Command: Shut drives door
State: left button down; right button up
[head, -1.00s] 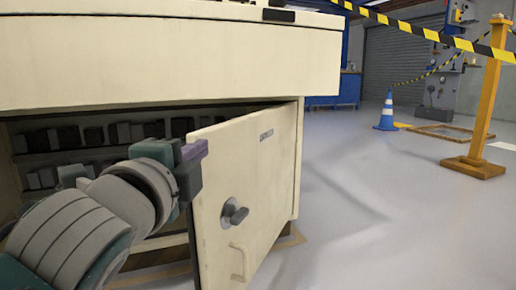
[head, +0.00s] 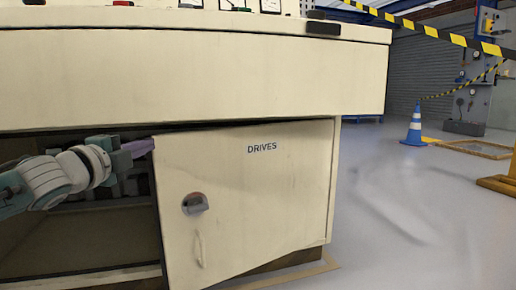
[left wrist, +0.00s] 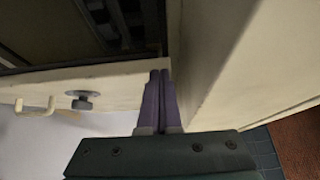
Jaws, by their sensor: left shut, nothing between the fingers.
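The drives door (head: 260,190) is a cream panel lettered DRIVES, with a round dark knob and a small pull handle. It stands ajar on the cream cabinet (head: 190,75), its free edge at the left and the dark interior showing beside it. My left gripper (head: 140,147) is shut and empty, its purple fingertips at the door's upper free edge; I cannot tell whether they touch. In the left wrist view, the closed fingers (left wrist: 160,95) lie by the end of the door (left wrist: 110,85), with the cabinet front to their right. My right gripper is not in view.
A cabinet overhang with gauges on top runs above the door. A blue cone (head: 414,125), a yellow post base (head: 500,185) and striped tape (head: 430,32) are at the right.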

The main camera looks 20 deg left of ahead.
pick_arm(q)
jog(key=shift+w+a, duration=0.2)
jog(key=shift+a, duration=0.15)
jog(key=shift+d+f, duration=0.1)
jog(key=shift+s, duration=0.1)
